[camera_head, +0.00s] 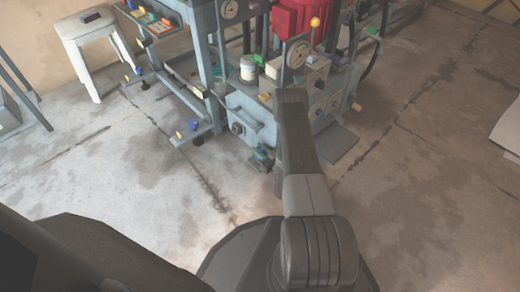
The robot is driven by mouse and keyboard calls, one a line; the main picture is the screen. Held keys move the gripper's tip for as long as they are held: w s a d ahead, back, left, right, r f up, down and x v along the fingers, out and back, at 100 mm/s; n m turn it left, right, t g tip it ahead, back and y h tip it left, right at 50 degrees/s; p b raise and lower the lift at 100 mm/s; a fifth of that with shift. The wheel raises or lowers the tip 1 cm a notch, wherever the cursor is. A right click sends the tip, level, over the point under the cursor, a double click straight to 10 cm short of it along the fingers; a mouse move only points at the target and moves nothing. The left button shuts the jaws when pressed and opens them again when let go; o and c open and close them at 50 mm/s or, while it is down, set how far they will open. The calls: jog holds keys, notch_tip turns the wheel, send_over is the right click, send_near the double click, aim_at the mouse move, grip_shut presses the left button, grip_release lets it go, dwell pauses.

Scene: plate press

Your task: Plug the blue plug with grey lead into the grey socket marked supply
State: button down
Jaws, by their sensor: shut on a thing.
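My arm (300,150) rises from the bottom of the picture and reaches toward the grey-blue press machine (240,103). Its end is hidden behind its own links, so I cannot see my gripper or anything in it. I cannot make out the blue plug or its grey lead. A small dark round fitting (237,128) sits on the left of the machine's front, left of my arm. I cannot tell whether it is a socket, and no supply marking is readable.
A grey bench frame (200,70) with small coloured parts stands left of the machine. A white stool (86,28) is at the upper left. Floor is open left and right.

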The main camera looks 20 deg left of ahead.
jog(key=c, duration=1.3)
grip_release()
jog(key=shift+o, duration=0.2)
jog(key=shift+f, duration=0.15)
jog(key=p+v, duration=0.4)
jog(key=v, duration=0.9)
jog(key=shift+s+d, duration=0.2)
jog(key=shift+d, duration=0.15)
jog(key=b+x, duration=0.4)
jog(key=x, duration=1)
jog(key=shift+a+f, duration=0.1)
jog(key=shift+a, duration=0.05)
jog(key=shift+d+r, duration=0.2)
jog(key=shift+d, duration=0.05)
jog(key=shift+f, duration=0.1)
